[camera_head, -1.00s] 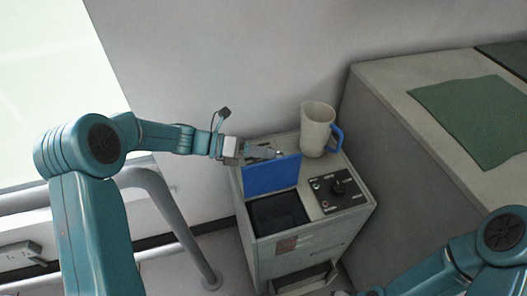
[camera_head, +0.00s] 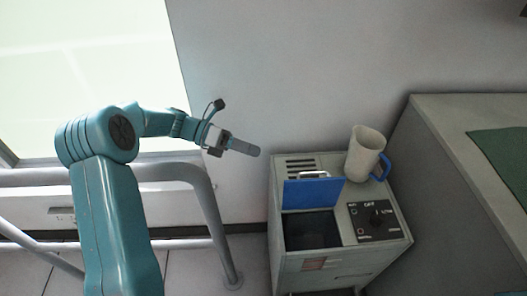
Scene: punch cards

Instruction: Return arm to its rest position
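My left arm (camera_head: 105,215) comes in from the left, teal with a bent elbow. Its gripper (camera_head: 258,152) hangs in the air left of the grey machine, apart from it and holding nothing that I can see. The fingers overlap in this view, so their gap is hidden.
The grey machine (camera_head: 291,262) has a raised blue lid (camera_head: 313,193) over a dark opening and a black dial panel (camera_head: 378,220). Grey railing (camera_head: 211,205) is left, a counter (camera_head: 450,115) right.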

